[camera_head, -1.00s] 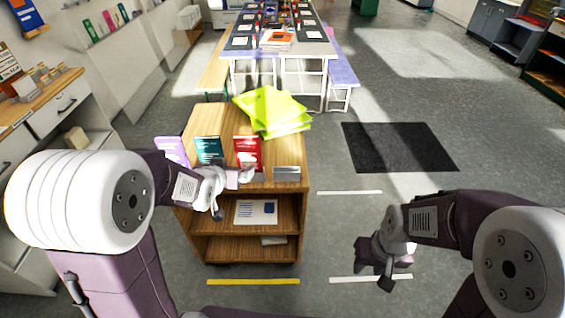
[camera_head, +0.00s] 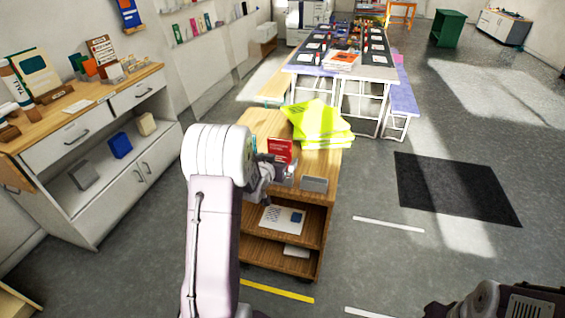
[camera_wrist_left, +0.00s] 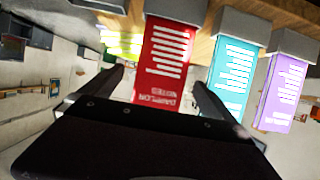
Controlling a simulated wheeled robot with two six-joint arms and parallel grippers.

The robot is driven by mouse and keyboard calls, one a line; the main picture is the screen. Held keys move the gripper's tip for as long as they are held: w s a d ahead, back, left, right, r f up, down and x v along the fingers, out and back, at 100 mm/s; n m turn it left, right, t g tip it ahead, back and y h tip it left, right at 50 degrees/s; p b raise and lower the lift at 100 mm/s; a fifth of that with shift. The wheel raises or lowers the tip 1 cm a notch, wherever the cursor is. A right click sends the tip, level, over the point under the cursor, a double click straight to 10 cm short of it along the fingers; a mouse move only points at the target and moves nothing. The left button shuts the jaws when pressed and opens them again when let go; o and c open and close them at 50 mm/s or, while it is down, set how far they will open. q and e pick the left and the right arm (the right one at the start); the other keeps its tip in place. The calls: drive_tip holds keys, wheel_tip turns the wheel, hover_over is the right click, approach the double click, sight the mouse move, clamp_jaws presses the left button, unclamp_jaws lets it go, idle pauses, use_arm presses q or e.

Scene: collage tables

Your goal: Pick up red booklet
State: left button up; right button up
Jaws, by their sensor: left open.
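The red booklet (camera_head: 281,149) stands upright on top of the wooden cart, partly hidden by my left arm in the head view. In the head view my left gripper (camera_head: 280,176) is at the cart's near edge by the booklet. My right gripper's jaws are not in view.
A teal booklet (camera_wrist_left: 233,75) and a purple booklet (camera_wrist_left: 282,90) stand beside the red one in the left wrist view. Yellow-green vests (camera_head: 318,125) lie behind it on the cart (camera_head: 262,126). A small grey block (camera_head: 314,184) sits at the cart's front right.

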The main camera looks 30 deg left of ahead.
sight(279, 156)
use_arm(q)
drive_tip(key=shift+w+a+f, duration=0.25)
drive_tip(key=shift+w+a, duration=0.15)
drive_tip(key=shift+w, duration=0.05)
drive_tip(key=x, duration=0.4)
drive_tip(key=shift+w+d+f+p, duration=0.1)
drive_tip(key=shift+w+f+p, duration=0.05)
drive_tip(key=shift+w+p, duration=0.25)
drive_tip(key=shift+s, duration=0.2)
drive_tip(key=c, duration=1.5)
